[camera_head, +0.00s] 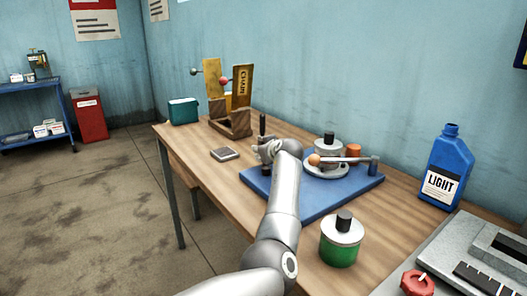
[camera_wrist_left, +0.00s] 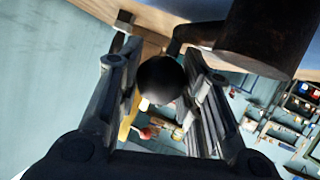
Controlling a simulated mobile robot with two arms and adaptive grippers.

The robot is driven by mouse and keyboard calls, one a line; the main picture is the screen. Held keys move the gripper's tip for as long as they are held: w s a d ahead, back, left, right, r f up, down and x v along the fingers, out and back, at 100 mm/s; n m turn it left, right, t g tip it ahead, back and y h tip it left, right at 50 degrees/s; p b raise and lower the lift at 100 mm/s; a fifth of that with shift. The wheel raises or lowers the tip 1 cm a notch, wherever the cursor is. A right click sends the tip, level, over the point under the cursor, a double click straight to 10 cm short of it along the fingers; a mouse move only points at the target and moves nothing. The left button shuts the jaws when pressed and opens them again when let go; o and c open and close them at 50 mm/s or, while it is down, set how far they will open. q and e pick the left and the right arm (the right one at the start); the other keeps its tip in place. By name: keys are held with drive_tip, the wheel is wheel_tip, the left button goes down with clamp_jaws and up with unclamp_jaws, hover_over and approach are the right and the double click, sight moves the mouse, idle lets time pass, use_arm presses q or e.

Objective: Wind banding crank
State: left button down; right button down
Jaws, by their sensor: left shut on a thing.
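My left gripper (camera_head: 266,148) is at the left part of the blue mat, beside a dark upright post (camera_head: 262,124). In the left wrist view a dark round knob (camera_wrist_left: 161,80) sits between its two fingers, and the gripper is shut on it. A dark brown cylinder (camera_wrist_left: 265,35) with a bar is close by in that view. On the mat a round metal base (camera_head: 318,172) carries a grey disc with a black knob (camera_head: 328,137). A bar with an orange-brown ball (camera_head: 314,160) crosses in front of it. My right gripper is not in view.
A green jar (camera_head: 340,250) stands in front of the blue mat (camera_head: 325,200). A blue LIGHT bottle (camera_head: 447,165) and a grey machine are at the right. A wooden stand (camera_head: 232,120) and a teal box (camera_head: 184,111) are at the far end of the table.

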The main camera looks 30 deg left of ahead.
use_arm(q)
drive_tip(key=shift+d+f, duration=0.15)
drive_tip(key=shift+f, duration=0.35)
drive_tip(key=c, duration=1)
unclamp_jaws()
drive_tip(key=shift+r, duration=0.2)
drive_tip(key=shift+r, duration=0.1)
drive_tip(key=v, duration=1.1)
drive_tip(key=shift+s+d+r, duration=0.15)
drive_tip(key=shift+s+d, duration=0.1)
drive_tip(key=shift+d, duration=0.05)
